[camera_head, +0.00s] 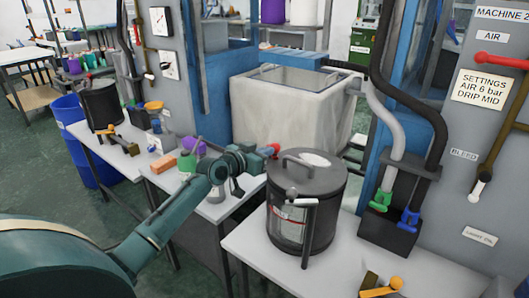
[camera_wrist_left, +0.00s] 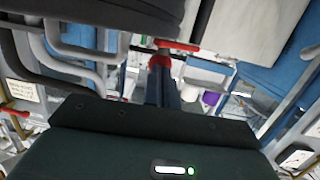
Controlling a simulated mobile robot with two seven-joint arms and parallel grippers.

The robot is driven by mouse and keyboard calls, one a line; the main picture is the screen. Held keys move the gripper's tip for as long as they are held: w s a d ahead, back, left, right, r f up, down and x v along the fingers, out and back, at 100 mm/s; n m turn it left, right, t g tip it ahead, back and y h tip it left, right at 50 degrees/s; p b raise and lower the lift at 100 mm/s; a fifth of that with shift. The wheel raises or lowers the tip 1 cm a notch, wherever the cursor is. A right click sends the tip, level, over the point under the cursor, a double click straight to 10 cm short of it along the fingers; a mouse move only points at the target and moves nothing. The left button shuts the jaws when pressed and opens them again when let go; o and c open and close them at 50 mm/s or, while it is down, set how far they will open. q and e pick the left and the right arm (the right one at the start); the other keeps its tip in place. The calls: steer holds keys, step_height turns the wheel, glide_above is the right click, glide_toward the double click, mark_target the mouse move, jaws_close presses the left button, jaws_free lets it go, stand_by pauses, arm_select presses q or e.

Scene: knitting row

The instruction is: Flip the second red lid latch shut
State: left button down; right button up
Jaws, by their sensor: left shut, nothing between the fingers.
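A dark round pot (camera_head: 322,225) with a black lid (camera_head: 322,178) and an arched handle stands on the near table. A red latch part (camera_head: 274,149) shows at the lid's far left edge. In the left wrist view a red bar (camera_wrist_left: 178,45) lies just under the dark lid edge (camera_wrist_left: 100,12). My left gripper (camera_head: 266,153) reaches in from the left beside that edge, fingers shut and empty. Its fingertips (camera_wrist_left: 160,62) look red and sit close to the red bar; I cannot tell whether they touch. My right gripper is out of view.
The grey table (camera_head: 245,250) is clear left of the pot. An orange-ended tool (camera_head: 382,287) lies at its front. A large pale bin (camera_head: 290,115) stands behind. Hoses with green and blue fittings (camera_head: 409,218) hang to the right.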

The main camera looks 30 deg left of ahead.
arm_select(q)
steer(key=w+d, duration=0.1)
steer(key=w+d+p, duration=0.1)
steer(key=d, duration=0.1)
steer(key=shift+r, duration=0.1)
steer(key=shift+w+d, duration=0.1)
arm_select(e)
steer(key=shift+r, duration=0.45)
arm_select(q)
steer(key=shift+s, duration=0.4)
steer(key=v, duration=1.2)
steer(key=s+d+f+g+p, duration=0.3)
steer(key=s+d+f, duration=0.7)
steer(key=f, duration=0.4)
steer(key=s+d+f+m+g+h+p, duration=0.1)
steer(key=s+d+f, duration=0.4)
steer(key=s+d, duration=0.7)
steer(key=shift+s+d+f+g, duration=0.15)
steer(key=shift+s+g, duration=0.35)
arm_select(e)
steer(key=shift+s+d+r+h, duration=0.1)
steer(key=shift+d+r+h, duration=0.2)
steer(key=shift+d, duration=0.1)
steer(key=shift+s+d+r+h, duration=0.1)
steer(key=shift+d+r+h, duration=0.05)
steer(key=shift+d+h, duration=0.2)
